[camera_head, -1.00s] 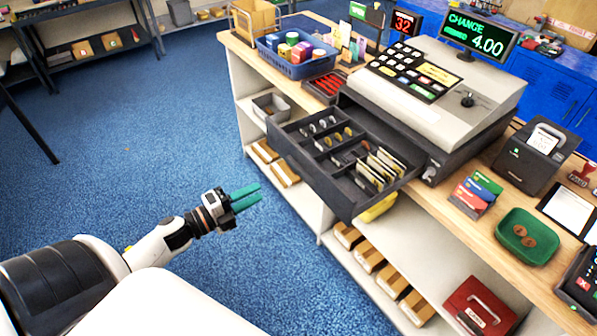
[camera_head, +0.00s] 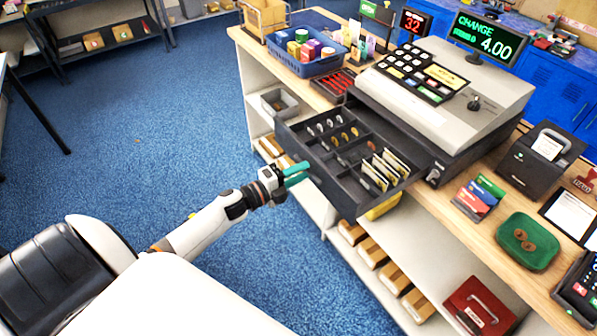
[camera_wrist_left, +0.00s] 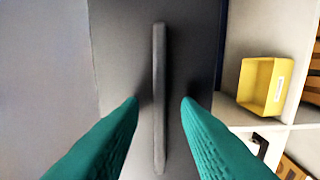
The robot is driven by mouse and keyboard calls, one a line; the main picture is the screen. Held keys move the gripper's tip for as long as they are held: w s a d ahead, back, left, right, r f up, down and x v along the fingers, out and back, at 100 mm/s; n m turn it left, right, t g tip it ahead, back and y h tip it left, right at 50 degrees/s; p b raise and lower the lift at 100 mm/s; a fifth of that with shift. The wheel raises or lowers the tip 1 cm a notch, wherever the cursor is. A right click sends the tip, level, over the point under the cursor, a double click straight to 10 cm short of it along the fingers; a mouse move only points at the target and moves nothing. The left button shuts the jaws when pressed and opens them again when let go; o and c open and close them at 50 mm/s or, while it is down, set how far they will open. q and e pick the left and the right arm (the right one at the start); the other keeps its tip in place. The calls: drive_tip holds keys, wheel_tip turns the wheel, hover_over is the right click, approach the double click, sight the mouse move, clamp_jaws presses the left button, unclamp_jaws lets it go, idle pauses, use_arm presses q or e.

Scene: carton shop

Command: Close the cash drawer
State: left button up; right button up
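The cash drawer (camera_head: 345,192) is pulled out of the grey cash register (camera_head: 440,100). It holds coins in its left compartments and banknotes (camera_head: 384,170) on the right. My left gripper (camera_head: 297,175) is at the drawer's front face, its green fingers pointing at it. In the left wrist view the left gripper (camera_wrist_left: 160,100) is open, and the grey drawer handle (camera_wrist_left: 159,95) stands between and beyond the fingertips. I cannot tell whether the fingers touch the drawer front. My right gripper is not in view.
Left of the register, a blue basket (camera_head: 303,58) with several colourful items stands on the wooden counter. A green tray (camera_head: 528,241) and a card holder (camera_head: 478,197) are on the right. Shelves below hold cartons and a yellow bin (camera_wrist_left: 262,85). The blue floor at left is clear.

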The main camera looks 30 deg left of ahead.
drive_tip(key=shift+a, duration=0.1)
use_arm(q)
drive_tip(key=shift+c, duration=0.9)
clamp_jaws()
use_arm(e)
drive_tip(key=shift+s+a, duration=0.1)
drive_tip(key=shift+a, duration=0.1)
